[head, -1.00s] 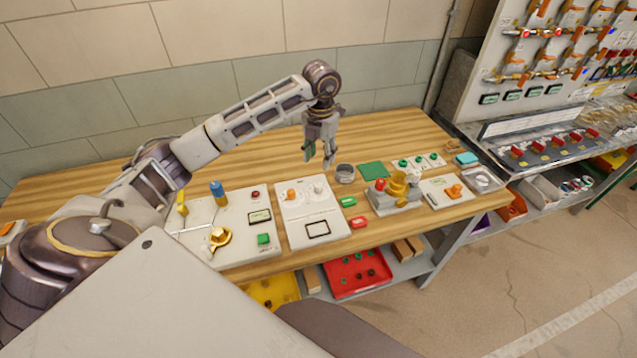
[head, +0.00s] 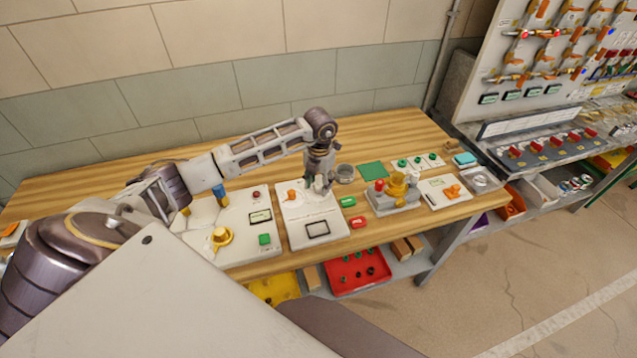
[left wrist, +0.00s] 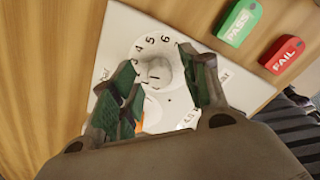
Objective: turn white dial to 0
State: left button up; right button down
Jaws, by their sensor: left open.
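The white dial (left wrist: 155,72) sits on a white panel (left wrist: 122,32), with a ring of numbers around it; 3, 4, 5 and 6 can be read in the left wrist view. My left gripper (left wrist: 163,85) is open, with its green-padded fingers on either side of the dial. I cannot tell whether the pads touch it. In the head view my left gripper (head: 317,184) points down over the panel (head: 308,212) and largely hides the dial. The dial's pointer setting is not clear. My right gripper is not in view.
An orange knob (head: 292,195) stands on the same panel, left of my gripper. Green PASS (left wrist: 240,22) and red FAIL (left wrist: 282,54) blocks lie beside the panel. A round grey cup (head: 345,173) stands close behind right. A yellow-knobbed panel (head: 205,245) is at left.

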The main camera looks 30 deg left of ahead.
pick_arm(q)
jog(key=shift+f, duration=0.2)
grip_shut()
dwell(0.3)
